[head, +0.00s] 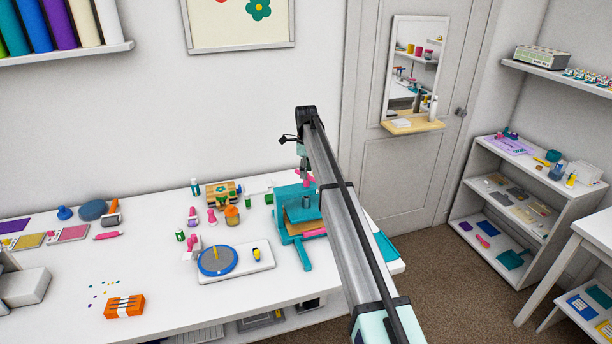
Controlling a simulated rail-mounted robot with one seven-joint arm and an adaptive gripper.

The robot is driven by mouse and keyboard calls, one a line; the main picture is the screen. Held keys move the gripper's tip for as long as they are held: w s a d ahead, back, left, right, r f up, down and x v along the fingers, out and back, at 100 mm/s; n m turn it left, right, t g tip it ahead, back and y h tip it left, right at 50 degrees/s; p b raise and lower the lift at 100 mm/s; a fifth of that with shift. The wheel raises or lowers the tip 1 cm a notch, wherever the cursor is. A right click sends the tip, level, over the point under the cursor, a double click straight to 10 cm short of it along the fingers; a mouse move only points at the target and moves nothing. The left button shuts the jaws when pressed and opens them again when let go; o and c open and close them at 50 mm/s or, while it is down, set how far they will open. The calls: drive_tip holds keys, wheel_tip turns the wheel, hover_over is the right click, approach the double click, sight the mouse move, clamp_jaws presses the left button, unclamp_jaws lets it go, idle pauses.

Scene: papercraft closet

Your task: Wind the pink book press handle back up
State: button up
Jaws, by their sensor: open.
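The teal book press (290,230) stands near the right end of the white table. Its pink handle (305,178) shows at the top of the press, and a brown board lies between its plates. My arm reaches over the press from the lower right and hides its right side. My gripper (303,167) points down from the arm's end, right above the pink handle and overlapping it in the picture. It is open. The fingertips are too small to tell whether they touch the handle or stand around it.
A blue round turntable (217,260) on a white board, small bottles (232,215) and a wooden block toy (222,192) sit left of the press. An orange box (124,306) lies at the front left. The table's front middle is clear. A shelf unit (520,205) stands right.

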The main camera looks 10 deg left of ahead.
drive_tip(key=shift+f+p, duration=0.5)
drive_tip(key=shift+f, duration=1.5)
